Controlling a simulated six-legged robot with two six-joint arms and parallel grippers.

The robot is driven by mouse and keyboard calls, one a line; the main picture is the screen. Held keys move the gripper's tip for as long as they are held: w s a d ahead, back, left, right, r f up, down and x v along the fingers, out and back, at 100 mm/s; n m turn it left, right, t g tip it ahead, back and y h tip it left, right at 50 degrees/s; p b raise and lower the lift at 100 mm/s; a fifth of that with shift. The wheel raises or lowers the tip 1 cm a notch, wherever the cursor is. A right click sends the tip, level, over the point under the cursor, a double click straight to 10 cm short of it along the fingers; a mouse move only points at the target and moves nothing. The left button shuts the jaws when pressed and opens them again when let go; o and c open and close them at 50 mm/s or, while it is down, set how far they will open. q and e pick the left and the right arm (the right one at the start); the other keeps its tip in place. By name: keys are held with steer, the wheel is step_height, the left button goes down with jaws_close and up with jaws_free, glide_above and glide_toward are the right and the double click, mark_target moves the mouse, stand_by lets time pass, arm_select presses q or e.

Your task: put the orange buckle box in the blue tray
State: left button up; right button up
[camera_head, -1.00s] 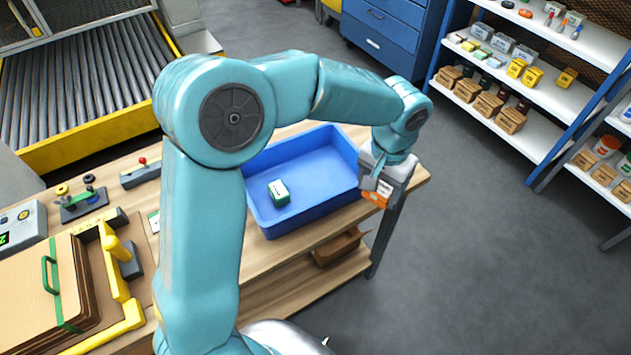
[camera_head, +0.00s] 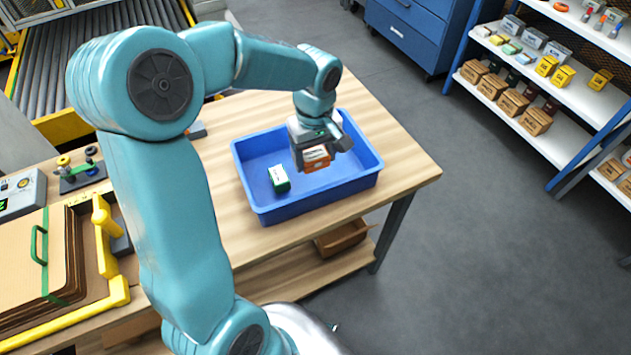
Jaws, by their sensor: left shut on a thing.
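The orange buckle box (camera_head: 317,159) is in my left gripper (camera_head: 314,155), which is shut on it. The gripper holds it above the blue tray (camera_head: 312,203), over the tray's middle. I cannot tell how far the box is above the tray floor. A green and white box (camera_head: 279,178) lies in the tray, just left of the orange box. My right gripper is not in view.
The tray stands on a wooden table (camera_head: 405,165) with clear wood to its right. Cardboard sheets in a yellow frame (camera_head: 118,292) are at the lower left. A stocked shelf (camera_head: 545,125) stands beyond the floor at right.

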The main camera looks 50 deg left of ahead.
arm_select(q)
step_height(320, 180, down, 6)
steer(key=shift+f, duration=0.1)
step_height(320, 180, down, 4)
steer(key=shift+r, duration=0.2)
steer(key=shift+w+f, duration=0.1)
steer(key=shift+f, duration=0.3)
steer(key=shift+r, duration=0.1)
steer(key=o, duration=1.1)
steer(key=shift+f, duration=0.2)
steer(key=shift+o, duration=0.2)
steer(key=shift+r, duration=0.1)
